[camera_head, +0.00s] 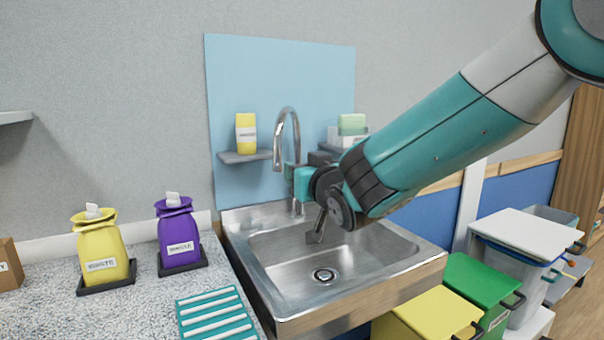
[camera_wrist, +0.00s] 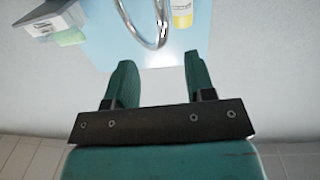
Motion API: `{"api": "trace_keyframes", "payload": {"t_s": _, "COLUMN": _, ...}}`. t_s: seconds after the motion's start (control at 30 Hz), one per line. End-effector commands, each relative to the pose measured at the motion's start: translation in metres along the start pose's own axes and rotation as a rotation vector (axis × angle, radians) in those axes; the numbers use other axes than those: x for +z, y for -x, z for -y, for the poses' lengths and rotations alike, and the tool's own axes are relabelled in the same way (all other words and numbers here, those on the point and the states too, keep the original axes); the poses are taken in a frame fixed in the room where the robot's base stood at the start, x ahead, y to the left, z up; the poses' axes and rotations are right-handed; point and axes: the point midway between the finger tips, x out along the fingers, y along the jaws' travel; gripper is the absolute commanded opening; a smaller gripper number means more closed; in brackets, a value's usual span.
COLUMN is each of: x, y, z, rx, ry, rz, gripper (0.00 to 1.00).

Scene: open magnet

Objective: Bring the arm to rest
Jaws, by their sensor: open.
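My gripper (camera_wrist: 160,88) is open in the wrist view, with two teal fingers apart and nothing between them. In the head view my arm reaches in from the upper right, and the gripper end (camera_head: 314,228) hangs over the metal sink (camera_head: 258,262). The fingers are partly hidden there by my wrist. The curved faucet (camera_head: 284,112) stands just behind and left of my wrist; it also shows upside down beyond the fingers in the wrist view (camera_wrist: 160,30). I cannot tell whether the wrist touches the faucet.
A yellow bag (camera_head: 103,248) and a purple bag (camera_head: 178,233) stand on the counter at left, near a teal striped rack (camera_head: 213,315). A yellow bottle (camera_head: 246,134) stands on a small shelf. Yellow (camera_head: 432,312) and green (camera_head: 478,283) bins stand right of the sink.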

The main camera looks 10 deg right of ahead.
Motion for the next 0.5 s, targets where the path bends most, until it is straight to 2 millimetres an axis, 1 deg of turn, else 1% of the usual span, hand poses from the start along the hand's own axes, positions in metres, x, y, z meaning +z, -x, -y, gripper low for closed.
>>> {"api": "trace_keyframes", "payload": {"t_s": 0.07, "x": 0.0, "y": 0.003, "z": 0.0, "rx": -0.001, "ry": -0.006, "rz": 0.024, "gripper": 0.49}}
{"api": "trace_keyframes", "payload": {"t_s": 0.17, "x": 0.003, "y": 0.017, "z": -0.001, "rx": -0.011, "ry": -0.032, "rz": 0.131, "gripper": 0.49}}
{"api": "trace_keyframes", "payload": {"t_s": 0.27, "x": 0.014, "y": 0.05, "z": 0.005, "rx": -0.049, "ry": -0.07, "rz": 0.338, "gripper": 0.49}}
{"api": "trace_keyframes", "payload": {"t_s": 0.37, "x": 0.028, "y": 0.105, "z": 0.019, "rx": -0.131, "ry": -0.093, "rz": 0.6, "gripper": 0.49}}
{"api": "trace_keyframes", "payload": {"t_s": 0.4, "x": 0.033, "y": 0.131, "z": 0.025, "rx": -0.174, "ry": -0.093, "rz": 0.706, "gripper": 0.49}}
{"api": "trace_keyframes", "payload": {"t_s": 0.47, "x": 0.039, "y": 0.172, "z": 0.035, "rx": -0.244, "ry": -0.085, "rz": 0.857, "gripper": 0.49}}
{"api": "trace_keyframes", "payload": {"t_s": 0.5, "x": 0.042, "y": 0.2, "z": 0.041, "rx": -0.292, "ry": -0.074, "rz": 0.95, "gripper": 0.49}}
